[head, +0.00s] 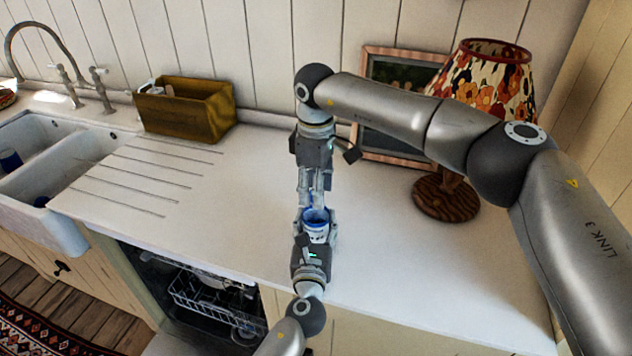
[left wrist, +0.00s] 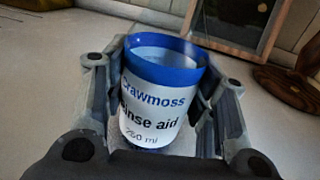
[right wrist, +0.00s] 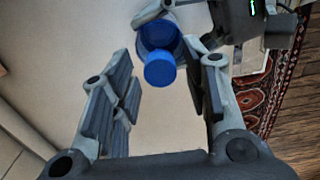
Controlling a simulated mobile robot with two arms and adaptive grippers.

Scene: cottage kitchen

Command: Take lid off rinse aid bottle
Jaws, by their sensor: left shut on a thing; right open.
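The rinse aid bottle (left wrist: 155,100) is white with blue bands and dark lettering. My left gripper (left wrist: 165,125) is shut around its sides and holds it upright, above or at the counter; I cannot tell which. In the head view the bottle (head: 316,228) shows between both grippers, with its blue top up. The round blue lid (right wrist: 160,70) shows on the bottle in the right wrist view; I cannot make it out clearly in the left wrist view. My right gripper (right wrist: 165,75) is open, its fingertips on either side of the lid with gaps between.
The white counter (head: 240,215) is clear around the grippers. A wooden box (head: 185,110) stands at the back left, beside the sink (head: 60,150). A picture frame (head: 375,150) and floral lamp (head: 485,80) stand at the back right. An open dishwasher (head: 215,300) lies below the counter edge.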

